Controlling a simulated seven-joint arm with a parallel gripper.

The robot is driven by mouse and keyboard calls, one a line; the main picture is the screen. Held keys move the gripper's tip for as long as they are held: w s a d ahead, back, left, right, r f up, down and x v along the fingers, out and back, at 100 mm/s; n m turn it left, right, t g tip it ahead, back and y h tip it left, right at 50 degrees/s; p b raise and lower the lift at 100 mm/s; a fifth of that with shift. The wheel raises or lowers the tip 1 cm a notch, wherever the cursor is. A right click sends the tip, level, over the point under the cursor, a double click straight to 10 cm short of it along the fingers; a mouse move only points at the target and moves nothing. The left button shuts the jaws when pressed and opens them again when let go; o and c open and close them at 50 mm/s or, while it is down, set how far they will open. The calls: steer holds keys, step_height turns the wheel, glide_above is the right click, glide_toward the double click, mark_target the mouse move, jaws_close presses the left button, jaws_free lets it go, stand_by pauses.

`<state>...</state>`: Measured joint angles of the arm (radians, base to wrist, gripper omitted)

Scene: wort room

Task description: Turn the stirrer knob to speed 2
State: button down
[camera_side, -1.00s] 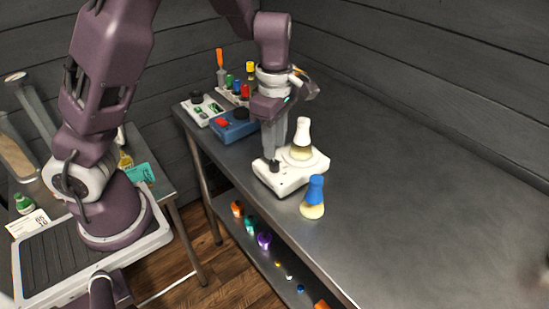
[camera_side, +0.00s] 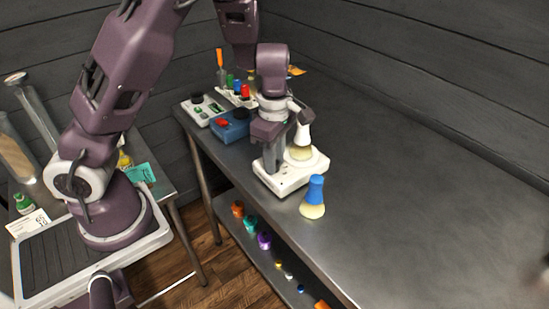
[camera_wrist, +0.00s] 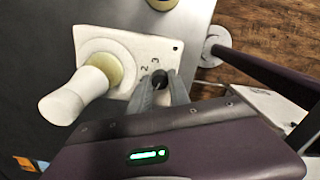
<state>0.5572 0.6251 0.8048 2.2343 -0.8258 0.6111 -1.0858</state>
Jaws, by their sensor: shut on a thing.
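The white stirrer (camera_side: 285,183) stands on the metal bench, with a flask with a white upper part and pale yellow liquid (camera_side: 301,148) on its plate. In the wrist view the stirrer (camera_wrist: 140,50) shows printed numbers, among them a 2 and a 3, beside its dark knob (camera_wrist: 160,77). My gripper (camera_wrist: 161,84) is shut on the knob, one finger on each side. In the side view my gripper (camera_side: 271,167) is down at the stirrer's front left corner and its fingers hide the knob. The knob's exact pointer setting cannot be read.
A blue-topped flask (camera_side: 314,197) stands close to the stirrer's right. The bench (camera_side: 430,200) is clear to the right.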

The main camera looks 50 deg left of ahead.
steer(key=shift+m, duration=0.3)
steer(key=m, duration=0.8)
steer(key=shift+m, duration=0.3)
steer(key=m, duration=0.4)
steer(key=shift+m, duration=2.1)
steer(key=c, duration=1.5)
jaws_free()
